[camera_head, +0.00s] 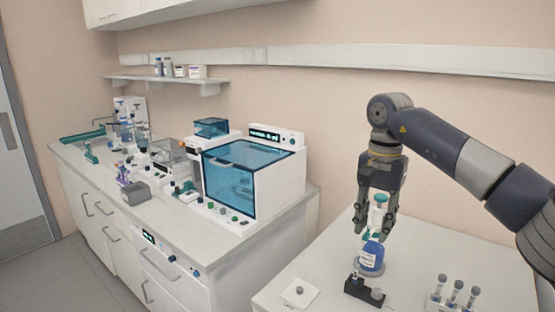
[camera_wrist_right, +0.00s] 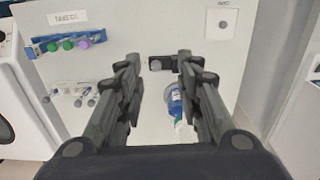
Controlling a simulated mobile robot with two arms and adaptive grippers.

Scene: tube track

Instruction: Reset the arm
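My right gripper (camera_head: 375,225) hangs fingers down over the right table, at a blue bottle (camera_head: 371,257) with a white label. In the right wrist view its fingers (camera_wrist_right: 157,68) are wide apart, so it is open. The bottle also shows there (camera_wrist_right: 175,103), close to the right-hand finger, which hides part of it. A white upright piece with teal ends (camera_head: 380,212) shows between the fingers above the bottle; I cannot tell whether it is part of the bottle. A black holder (camera_head: 358,288) stands beside the bottle. My left gripper is not in view.
A rack of tubes (camera_head: 455,292) stands at the right, and a small pad with a dark centre (camera_head: 299,292) lies at the left of the table. The wrist view shows a blue rack (camera_wrist_right: 68,42). A blue-windowed machine (camera_head: 245,175) stands on the left counter.

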